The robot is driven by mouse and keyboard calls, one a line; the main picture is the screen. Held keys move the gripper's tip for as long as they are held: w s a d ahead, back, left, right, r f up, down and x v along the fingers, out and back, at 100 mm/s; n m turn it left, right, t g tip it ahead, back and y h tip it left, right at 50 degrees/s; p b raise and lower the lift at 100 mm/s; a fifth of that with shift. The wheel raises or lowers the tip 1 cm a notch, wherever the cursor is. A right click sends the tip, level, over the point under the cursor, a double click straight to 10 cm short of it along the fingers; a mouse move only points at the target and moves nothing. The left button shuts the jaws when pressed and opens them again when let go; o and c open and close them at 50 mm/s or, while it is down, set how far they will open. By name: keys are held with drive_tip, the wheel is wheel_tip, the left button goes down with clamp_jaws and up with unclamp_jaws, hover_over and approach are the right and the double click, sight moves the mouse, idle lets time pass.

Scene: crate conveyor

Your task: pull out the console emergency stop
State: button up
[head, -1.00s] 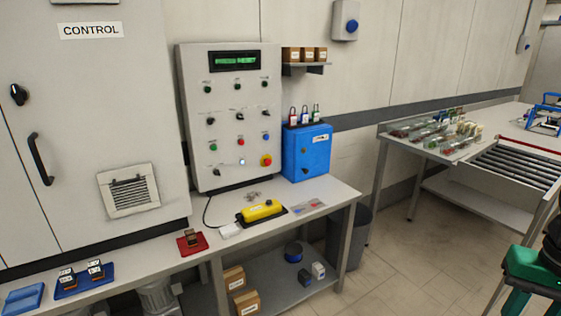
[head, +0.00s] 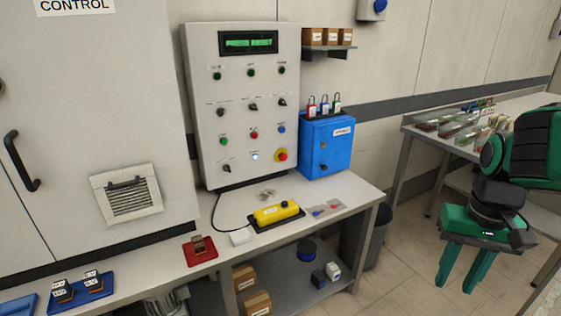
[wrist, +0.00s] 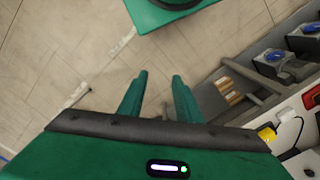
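The console (head: 246,110) is a grey upright panel with a green-lit display, knobs and buttons, standing on the bench. Its emergency stop (head: 281,155) is a red mushroom button on a yellow surround at the panel's lower right. From here I cannot tell whether it is pressed in or out. My gripper (head: 458,279) hangs over the floor at the right, well apart from the console and pointing down. In the wrist view its two green fingers (wrist: 157,95) stand apart with only floor between them.
A blue lockbox (head: 322,150) with several padlocks on top stands just right of the console. A yellow pendant (head: 276,212) lies on the bench in front, with a red pad (head: 199,252) to its left. A shelf with small boxes (head: 328,37) is above. The floor before the bench is open.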

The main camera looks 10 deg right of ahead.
drive_tip(key=shift+o, duration=0.4)
drive_tip(key=o, duration=0.3)
drive_tip(key=shift+s+r, duration=0.15)
drive_tip(key=shift+s, duration=0.1)
drive_tip(key=w+d+n+t, duration=0.2)
drive_tip(key=w+n+t, duration=0.2)
drive_tip(key=w, duration=1.8)
drive_tip(key=n+t+y, duration=0.3)
drive_tip(key=n+t, duration=0.2)
drive_tip(key=t, duration=0.4)
approach(285, 157)
drive_tip(key=s+d+r, duration=0.2)
drive_tip(key=s+d, duration=0.6)
drive_tip(key=s, duration=0.2)
drive_tip(key=w+a+f+t, duration=0.1)
drive_tip(key=w+a+f, duration=0.1)
drive_tip(key=w, duration=0.4)
drive_tip(key=w+a+f+t+y, duration=0.1)
drive_tip(key=w+a+f+t, duration=0.1)
drive_tip(key=w+a, duration=0.2)
drive_tip(key=w+a+f+n+t+y, duration=0.1)
drive_tip(key=w+a, duration=0.3)
drive_tip(key=w, duration=0.4)
drive_tip(key=shift+f, duration=0.65)
